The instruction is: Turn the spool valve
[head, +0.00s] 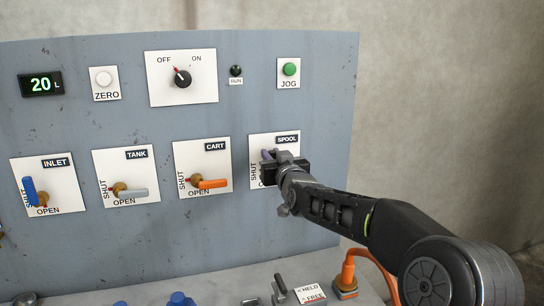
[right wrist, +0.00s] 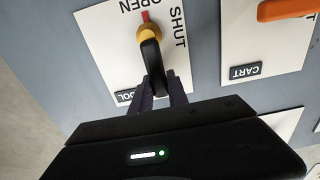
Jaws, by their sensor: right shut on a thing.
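The spool valve sits on a white plate (head: 257,143) labelled SPOOL at the right of the grey panel. In the head view my right gripper (head: 269,157) covers most of the valve. In the right wrist view, which is upside down, the black valve lever (right wrist: 151,58) runs from a brass-yellow hub (right wrist: 149,32) with a red mark toward the SPOOL label, alongside the word SHUT. My right gripper (right wrist: 158,88) is shut on the lever's outer end, with a finger on each side. My left gripper is not in view.
To the left are the orange CART lever (head: 212,184), grey TANK lever (head: 133,193) and blue INLET lever (head: 29,190). Above are the OFF/ON knob (head: 182,78), green JOG button (head: 289,69) and a display (head: 41,83) reading 20 L. A HELD/FREE plate (head: 310,293) lies on the ledge below.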

